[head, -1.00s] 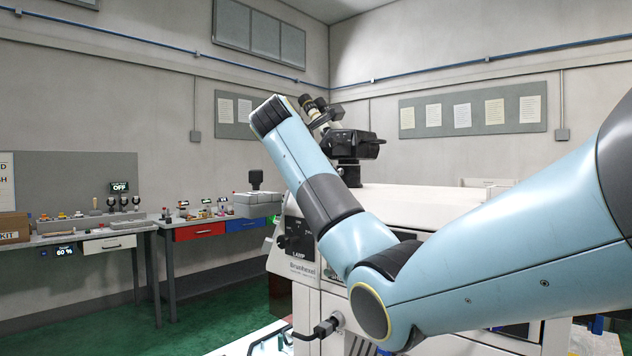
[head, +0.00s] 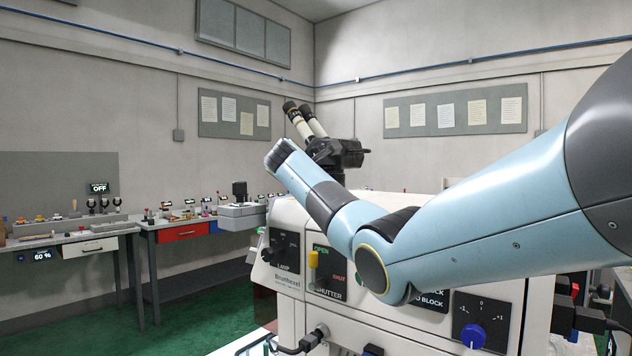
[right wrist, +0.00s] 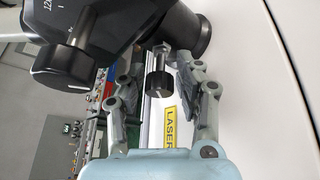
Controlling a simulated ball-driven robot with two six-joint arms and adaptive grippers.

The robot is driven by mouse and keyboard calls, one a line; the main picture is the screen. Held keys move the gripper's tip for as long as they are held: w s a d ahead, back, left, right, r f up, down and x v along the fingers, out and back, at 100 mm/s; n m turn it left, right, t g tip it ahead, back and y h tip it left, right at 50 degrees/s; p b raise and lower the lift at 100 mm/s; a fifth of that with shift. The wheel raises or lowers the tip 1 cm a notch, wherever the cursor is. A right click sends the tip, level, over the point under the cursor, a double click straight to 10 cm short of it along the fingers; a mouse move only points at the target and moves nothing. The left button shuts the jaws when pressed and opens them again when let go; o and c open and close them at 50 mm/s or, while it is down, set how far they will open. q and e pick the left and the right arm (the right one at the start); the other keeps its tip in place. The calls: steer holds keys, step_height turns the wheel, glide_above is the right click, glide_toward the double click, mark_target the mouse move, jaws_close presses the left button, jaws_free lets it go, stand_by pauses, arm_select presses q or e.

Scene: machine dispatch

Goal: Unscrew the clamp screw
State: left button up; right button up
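The clamp screw, a black ribbed knob on a metal shank (right wrist: 159,84), shows in the right wrist view, sticking out of the black microscope body (right wrist: 95,25). My right gripper (right wrist: 165,85) is open, with one grey finger on each side of the screw. Gaps show between the fingers and the knob, so it holds nothing. In the head view my right arm reaches in from the right towards the microscope (head: 335,150); its gripper and the screw cannot be made out there. My left gripper is in neither view.
The white machine (head: 440,180) fills the lower middle, with a yellow shutter lever (head: 312,259) and a blue knob (head: 473,336) on its front. A yellow LASER label (right wrist: 171,122) lies below the screw. Workbenches (head: 85,236) stand at the left, with green floor before them.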

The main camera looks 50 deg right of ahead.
steer(key=shift+c, duration=1)
jaws_close()
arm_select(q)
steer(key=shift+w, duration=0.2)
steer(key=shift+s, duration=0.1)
arm_select(e)
steer(key=shift+n+g, duration=0.5)
steer(key=shift+n, duration=0.3)
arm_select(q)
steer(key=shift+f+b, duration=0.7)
arm_select(e)
steer(key=shift+n+g+y, duration=0.4)
steer(key=shift+n+g, duration=0.8)
steer(key=shift+n, duration=0.3)
